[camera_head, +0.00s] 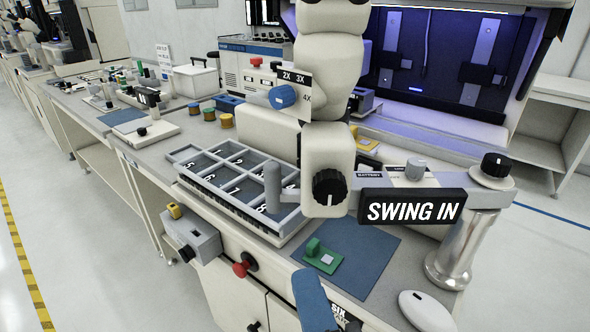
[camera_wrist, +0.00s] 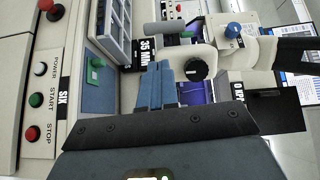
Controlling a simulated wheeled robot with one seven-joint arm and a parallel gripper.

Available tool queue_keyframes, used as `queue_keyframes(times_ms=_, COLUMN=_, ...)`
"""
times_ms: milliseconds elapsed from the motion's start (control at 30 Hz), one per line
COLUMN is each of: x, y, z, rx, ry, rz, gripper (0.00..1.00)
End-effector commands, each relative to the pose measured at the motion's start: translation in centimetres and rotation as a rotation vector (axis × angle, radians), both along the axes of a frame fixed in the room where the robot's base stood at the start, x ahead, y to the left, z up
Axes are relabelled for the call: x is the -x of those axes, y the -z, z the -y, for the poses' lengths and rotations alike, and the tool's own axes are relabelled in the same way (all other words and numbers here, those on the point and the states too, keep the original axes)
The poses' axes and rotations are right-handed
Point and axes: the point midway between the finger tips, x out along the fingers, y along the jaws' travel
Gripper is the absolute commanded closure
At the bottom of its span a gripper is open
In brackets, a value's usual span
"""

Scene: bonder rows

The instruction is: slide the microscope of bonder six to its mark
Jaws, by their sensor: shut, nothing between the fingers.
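The microscope (camera_head: 327,165) of bonder six is a cream body with a black knob on its front, a blue magnification knob and a grey upright handle (camera_head: 272,185) on its left. It hangs from a boom whose post (camera_head: 462,245) stands at the right. A black sign (camera_head: 412,207) on the boom reads SWING IN. The microscope body also shows in the wrist view (camera_wrist: 198,52), near a 35 MM label (camera_wrist: 147,57). My gripper (camera_wrist: 165,68) has blue fingers pressed together, empty, apart from the microscope. In the head view its blue fingers (camera_head: 314,300) are low and in front. I cannot make out the mark.
A compartment tray (camera_head: 188,180) sits left of the microscope. A blue mat (camera_head: 372,262) with a small green board (camera_head: 322,256) lies below it. A white mouse (camera_head: 425,310) is at the front right. A red button (camera_head: 243,268) juts from the bench front.

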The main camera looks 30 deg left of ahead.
Motion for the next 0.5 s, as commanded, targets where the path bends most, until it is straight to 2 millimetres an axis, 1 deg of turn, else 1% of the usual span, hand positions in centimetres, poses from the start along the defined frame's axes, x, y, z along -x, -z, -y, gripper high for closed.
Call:
queue_keyframes(times_ms=33, x=0.7, y=-0.5, z=0.2, rx=-0.028, ry=-0.008, rz=-0.027, gripper=1.00)
queue_keyframes(times_ms=67, x=0.9, y=-0.6, z=0.3, rx=-0.041, ry=-0.012, rz=-0.038, gripper=1.00)
queue_keyframes(times_ms=167, x=1.1, y=-0.8, z=0.1, rx=-0.061, ry=-0.017, rz=-0.054, gripper=1.00)
queue_keyframes(times_ms=267, x=0.5, y=-0.8, z=-0.6, rx=-0.062, ry=-0.018, rz=-0.053, gripper=1.00)
queue_keyframes(times_ms=367, x=-0.6, y=-0.9, z=-1.7, rx=-0.060, ry=-0.019, rz=-0.051, gripper=1.00)
queue_keyframes(times_ms=500, x=-2.4, y=-0.9, z=-3.8, rx=-0.059, ry=-0.019, rz=-0.050, gripper=1.00)
